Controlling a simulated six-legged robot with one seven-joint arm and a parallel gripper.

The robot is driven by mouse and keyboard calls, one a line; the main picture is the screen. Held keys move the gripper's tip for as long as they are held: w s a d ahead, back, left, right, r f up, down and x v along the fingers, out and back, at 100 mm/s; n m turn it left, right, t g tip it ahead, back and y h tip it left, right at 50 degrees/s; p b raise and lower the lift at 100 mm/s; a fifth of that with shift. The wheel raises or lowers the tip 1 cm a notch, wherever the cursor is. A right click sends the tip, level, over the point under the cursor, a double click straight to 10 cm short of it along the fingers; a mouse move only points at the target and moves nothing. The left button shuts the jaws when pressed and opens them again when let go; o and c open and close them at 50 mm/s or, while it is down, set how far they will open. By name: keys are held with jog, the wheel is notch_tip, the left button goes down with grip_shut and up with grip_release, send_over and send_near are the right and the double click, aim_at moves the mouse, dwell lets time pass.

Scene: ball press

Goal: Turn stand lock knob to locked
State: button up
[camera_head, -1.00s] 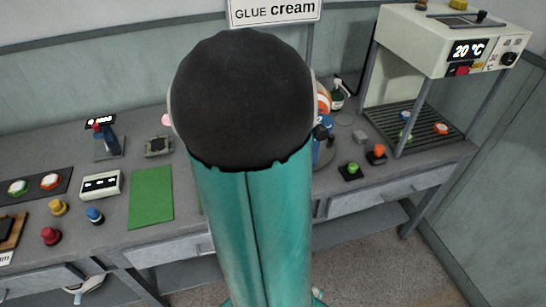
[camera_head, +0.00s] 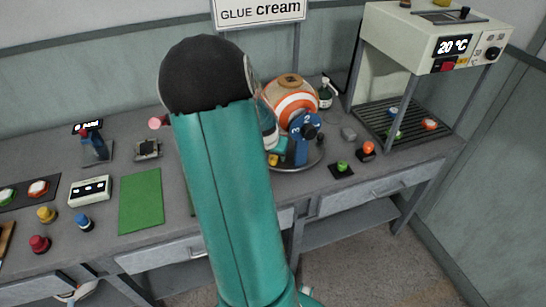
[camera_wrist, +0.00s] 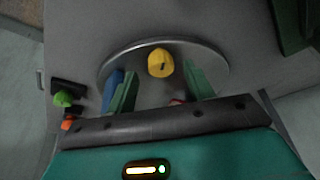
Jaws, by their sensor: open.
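The yellow stand lock knob (camera_wrist: 161,63) shows in the wrist view on the round stand base (camera_wrist: 215,58), with a dark mark on its face. In the head view the yellow knob (camera_head: 273,160) sits low at the front left of the stand, close beside my arm. My gripper (camera_wrist: 161,76) is open, with one green finger on each side of the knob in the picture. The fingers appear apart from it; I cannot tell the height gap. In the head view my arm hides most of the gripper. An orange-and-white ball (camera_head: 291,103) sits on the stand.
A blue stand part (camera_wrist: 112,88) is close beside the left finger. A green button (camera_head: 342,167) and an orange button (camera_head: 367,149) stand right of the stand. A heater-like machine (camera_head: 425,40) is at the far right. A green mat (camera_head: 140,200) lies left.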

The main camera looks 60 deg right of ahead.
jog(key=shift+x, duration=1.2)
jog(key=shift+c, duration=0.2)
jog(key=c, duration=0.9)
